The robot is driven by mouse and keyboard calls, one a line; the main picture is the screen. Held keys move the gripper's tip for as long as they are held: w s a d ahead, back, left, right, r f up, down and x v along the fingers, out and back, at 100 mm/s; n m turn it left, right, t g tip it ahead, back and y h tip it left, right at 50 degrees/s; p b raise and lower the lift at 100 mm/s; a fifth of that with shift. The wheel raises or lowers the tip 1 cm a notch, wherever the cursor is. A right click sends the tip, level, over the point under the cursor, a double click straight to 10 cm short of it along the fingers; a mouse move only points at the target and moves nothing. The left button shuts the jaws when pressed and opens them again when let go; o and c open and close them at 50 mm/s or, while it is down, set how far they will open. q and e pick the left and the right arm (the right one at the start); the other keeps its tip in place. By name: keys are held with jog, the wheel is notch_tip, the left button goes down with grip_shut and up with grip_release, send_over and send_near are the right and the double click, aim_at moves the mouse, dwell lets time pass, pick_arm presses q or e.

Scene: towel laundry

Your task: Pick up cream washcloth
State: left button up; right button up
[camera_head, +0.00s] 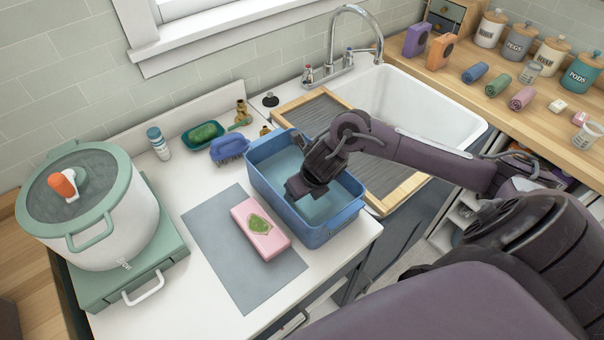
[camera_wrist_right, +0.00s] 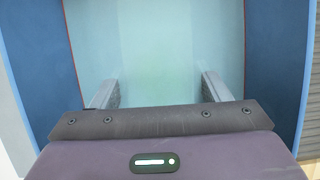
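My right gripper (camera_head: 301,190) points down inside the blue basin (camera_head: 336,232) on the white counter. In the right wrist view its two fingers (camera_wrist_right: 159,92) are wide apart with nothing visible between them. Beneath them is a pale blue-green, hazy surface (camera_wrist_right: 160,45), bounded by the basin's blue walls. Thin red lines run along its left and right edges. I cannot make out a cream washcloth in either view; the arm and gripper hide part of the basin. My left gripper is not in view.
A pink block with a green patch (camera_head: 260,229) lies on a grey mat (camera_head: 224,262) left of the basin. A lidded pot (camera_head: 120,230) stands far left. A blue brush (camera_head: 229,148) and green dish (camera_head: 196,137) sit behind. The sink (camera_head: 440,118) and rolled cloths (camera_head: 497,85) are right.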

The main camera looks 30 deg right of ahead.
jog(key=c, duration=0.7)
jog(key=shift+o, duration=0.2)
jog(key=shift+r, duration=0.1)
